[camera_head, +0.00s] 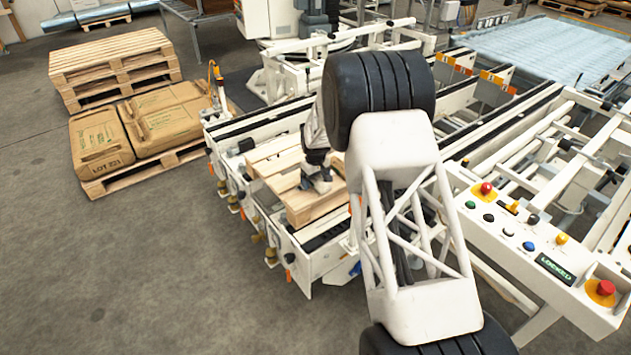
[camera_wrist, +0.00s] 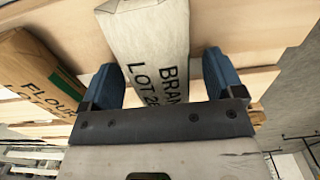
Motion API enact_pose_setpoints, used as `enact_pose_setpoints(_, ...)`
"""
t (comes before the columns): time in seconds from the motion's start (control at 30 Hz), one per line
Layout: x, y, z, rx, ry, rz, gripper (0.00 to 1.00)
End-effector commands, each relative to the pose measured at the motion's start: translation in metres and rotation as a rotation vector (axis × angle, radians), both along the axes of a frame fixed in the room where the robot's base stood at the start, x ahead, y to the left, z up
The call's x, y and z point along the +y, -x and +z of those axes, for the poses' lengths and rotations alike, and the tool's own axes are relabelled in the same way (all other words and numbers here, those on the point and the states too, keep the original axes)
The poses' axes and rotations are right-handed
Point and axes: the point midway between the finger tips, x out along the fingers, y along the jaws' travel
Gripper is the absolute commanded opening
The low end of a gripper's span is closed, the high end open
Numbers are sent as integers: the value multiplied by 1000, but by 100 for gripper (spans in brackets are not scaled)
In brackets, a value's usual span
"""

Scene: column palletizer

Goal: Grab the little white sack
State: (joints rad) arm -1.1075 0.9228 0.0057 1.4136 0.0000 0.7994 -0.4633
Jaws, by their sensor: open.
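The little white sack (camera_wrist: 150,45), printed "BRAN" and "LOT 20…", lies on pale wooden boards in the wrist view. My gripper (camera_wrist: 160,62) is open, with one blue finger on each side of the sack. In the head view my gripper (camera_head: 313,182) is low over the wooden pallet (camera_head: 268,168) on the conveyor. My arm hides the sack there.
A brown sack marked "FLOUR" (camera_wrist: 38,80) lies left of the white sack in the wrist view. In the head view, large brown sacks (camera_head: 150,120) lie on a floor pallet, with stacked pallets (camera_head: 115,65) behind. A control panel (camera_head: 540,240) stands at right.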

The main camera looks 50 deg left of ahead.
Motion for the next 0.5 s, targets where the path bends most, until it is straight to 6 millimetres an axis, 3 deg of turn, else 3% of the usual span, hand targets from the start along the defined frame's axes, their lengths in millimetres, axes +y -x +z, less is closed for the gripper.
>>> enact_pose_setpoints(0.23, 0, 0, 0, 0, 0, 0, 85)
enact_pose_setpoints(0.5, 0, 0, 0, 0, 0, 0, 44)
